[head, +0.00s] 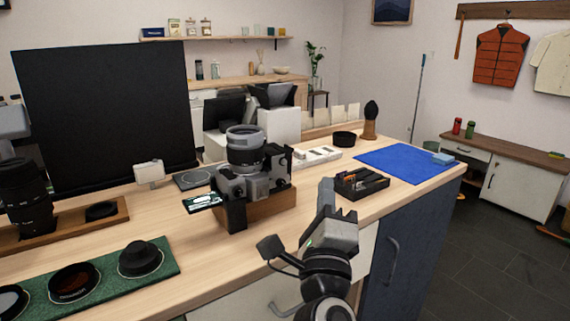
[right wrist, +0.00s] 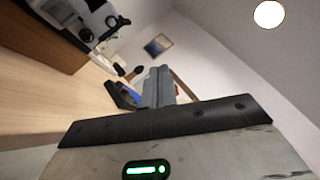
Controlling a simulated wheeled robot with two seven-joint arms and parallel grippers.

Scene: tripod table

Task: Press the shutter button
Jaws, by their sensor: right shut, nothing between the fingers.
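A silver-and-black camera (head: 258,184) with a large grey lens sits on a wooden block (head: 272,206) near the table's front edge. A small screen (head: 202,202) sticks out from its left side. The shutter button is too small to make out. My right gripper (head: 327,188) is shut and empty, to the right of the camera and apart from it, in front of the table edge. In the right wrist view its fingers (right wrist: 160,82) are together, and part of the camera (right wrist: 88,18) shows at the top left. I cannot make out my left gripper.
A black compartment tray (head: 362,183) lies right of the camera, with a blue mat (head: 405,163) beyond. A green mat (head: 100,283) with round filters and a black lens (head: 28,200) are at left. A black panel (head: 105,115) stands behind. Some bare wood lies in front.

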